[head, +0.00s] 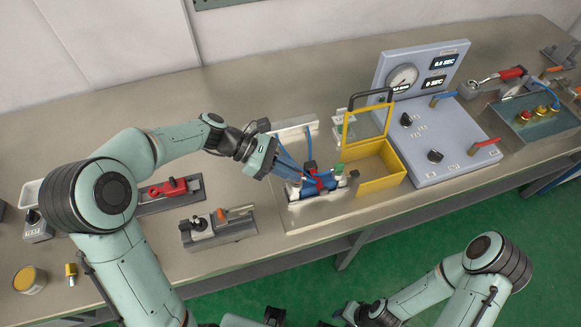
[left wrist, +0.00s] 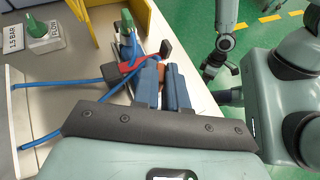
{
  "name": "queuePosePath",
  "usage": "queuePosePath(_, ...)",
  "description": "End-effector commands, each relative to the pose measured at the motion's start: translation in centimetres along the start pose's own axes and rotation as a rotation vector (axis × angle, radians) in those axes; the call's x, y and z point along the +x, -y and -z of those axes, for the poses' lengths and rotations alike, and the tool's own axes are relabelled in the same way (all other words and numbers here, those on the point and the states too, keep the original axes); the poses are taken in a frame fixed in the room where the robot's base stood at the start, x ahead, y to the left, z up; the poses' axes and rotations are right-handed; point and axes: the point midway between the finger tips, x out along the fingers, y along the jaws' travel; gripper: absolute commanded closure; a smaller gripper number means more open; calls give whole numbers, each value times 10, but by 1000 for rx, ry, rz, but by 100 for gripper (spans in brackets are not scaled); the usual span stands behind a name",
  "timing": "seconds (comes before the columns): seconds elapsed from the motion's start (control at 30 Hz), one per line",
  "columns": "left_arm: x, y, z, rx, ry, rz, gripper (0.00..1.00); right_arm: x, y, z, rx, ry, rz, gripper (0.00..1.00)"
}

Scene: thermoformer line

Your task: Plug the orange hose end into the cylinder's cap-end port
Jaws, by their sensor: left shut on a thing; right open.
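The cylinder (head: 318,186) lies on a pale plate on the bench, blue with a red part across it. My left gripper (head: 297,176) reaches over its left side from the upper left. In the left wrist view my left gripper's blue fingers (left wrist: 163,82) are shut on the orange hose end (left wrist: 161,73), mostly hidden between them. The red part (left wrist: 121,70) and blue hoses (left wrist: 60,83) are beside the fingers. I cannot make out the cap-end port or whether the hose end touches it. My right gripper (left wrist: 209,73) is small and dark, open, away from the bench.
A yellow open box (head: 383,182) stands just right of the cylinder. Behind it is a grey panel (head: 445,135) with a gauge and knobs. A green knob (left wrist: 127,22) rises near the fingers. A fixture with a red handle (head: 168,188) lies left. The bench's back left is clear.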

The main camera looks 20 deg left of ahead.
Motion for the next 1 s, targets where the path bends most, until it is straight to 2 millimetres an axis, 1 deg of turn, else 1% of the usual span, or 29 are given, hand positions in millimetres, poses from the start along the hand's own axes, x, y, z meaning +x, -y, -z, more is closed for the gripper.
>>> queuePosePath(0.43, 6, 0, 10, -1, 0, 0, 100, 5, -3, -2, 1, 3, -1, 57)
queuePosePath(0.47, 5, 0, 10, -1, 0, 0, 78, 5, -2, -2, 1, 3, -1, 57)
queuePosePath(0.5, 5, 0, 10, -1, 0, 0, 65, 5, -2, -2, 1, 3, -1, 57)
queuePosePath(0.53, 5, 0, 9, -1, 0, 0, 58, 4, -2, -2, 1, 3, -1, 57)
queuePosePath(0.83, 4, 0, 9, 0, 0, -1, 58, 4, -2, -2, 1, 3, -1, 57)
queuePosePath(0.93, -3, -1, 9, 0, 0, -2, 58, 4, -2, -2, 1, 2, -1, 57)
queuePosePath(1.0, -13, -1, 10, -1, -1, -5, 58, 3, -1, -1, 1, 2, -1, 57)
